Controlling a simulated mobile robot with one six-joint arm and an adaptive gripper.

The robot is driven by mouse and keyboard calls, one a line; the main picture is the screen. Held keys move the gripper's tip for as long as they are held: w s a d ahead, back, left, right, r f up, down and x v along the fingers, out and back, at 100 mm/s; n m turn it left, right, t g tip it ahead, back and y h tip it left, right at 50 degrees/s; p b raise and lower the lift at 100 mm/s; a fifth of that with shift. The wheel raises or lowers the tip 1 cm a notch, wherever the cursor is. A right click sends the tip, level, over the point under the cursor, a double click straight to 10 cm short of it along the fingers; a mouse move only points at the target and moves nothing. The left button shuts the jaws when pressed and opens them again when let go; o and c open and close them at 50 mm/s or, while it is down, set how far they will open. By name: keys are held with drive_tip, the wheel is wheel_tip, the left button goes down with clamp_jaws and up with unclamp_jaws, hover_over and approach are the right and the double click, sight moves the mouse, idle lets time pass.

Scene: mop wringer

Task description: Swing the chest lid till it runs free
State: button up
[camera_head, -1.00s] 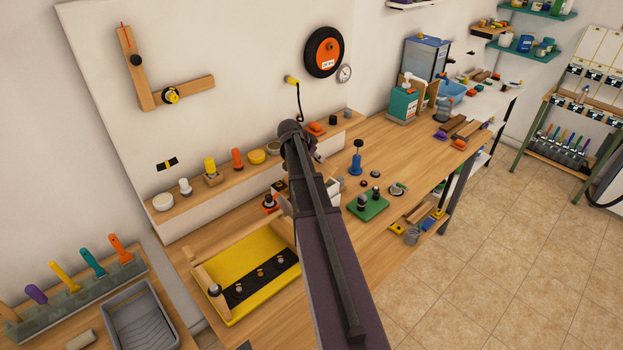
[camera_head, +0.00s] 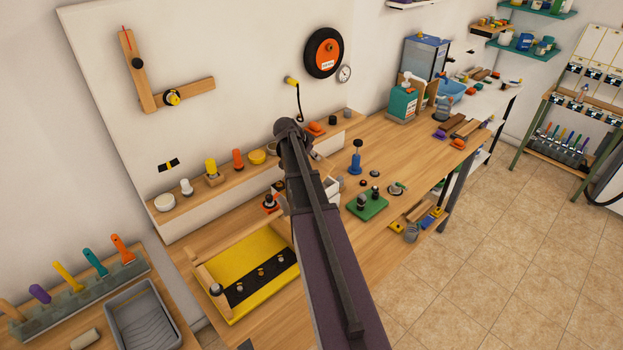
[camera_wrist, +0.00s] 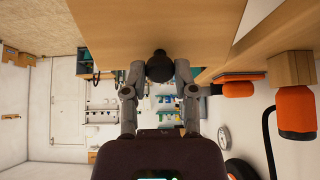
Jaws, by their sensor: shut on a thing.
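In the head view my arm covers most of the chest and the lid. Only part of a pale box (camera_head: 332,187), perhaps the chest, shows beside the arm. The lid's hinge and its exact angle are hidden.
A yellow tray (camera_head: 245,248) lies left of my arm on the wooden bench. A green block (camera_head: 368,208) and a blue upright tool (camera_head: 356,158) stand to the right. A hook (camera_head: 297,100) and a black wheel (camera_head: 324,52) hang on the wall behind. The tiled floor at right is clear.

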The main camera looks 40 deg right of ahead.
drive_tip(key=shift+a+r+p, duration=0.6)
drive_tip(key=shift+a+r, duration=0.05)
drive_tip(key=shift+a, duration=0.15)
drive_tip(key=shift+a+r, duration=0.1)
drive_tip(key=shift+a, duration=0.05)
drive_tip(key=shift+s+a+r+p, duration=0.15)
drive_tip(key=shift+a+r+p, duration=0.3)
drive_tip(key=shift+a+p, duration=0.15)
drive_tip(key=shift+a, duration=0.2)
drive_tip(key=shift+a+r, duration=0.15)
drive_tip(key=shift+a+r+p, duration=0.35)
drive_tip(key=shift+a+p, duration=0.05)
drive_tip(key=shift+a, duration=0.5)
drive_tip(key=shift+s+a, duration=0.1)
drive_tip(key=shift+a+r, duration=0.1)
drive_tip(key=shift+a, duration=0.25)
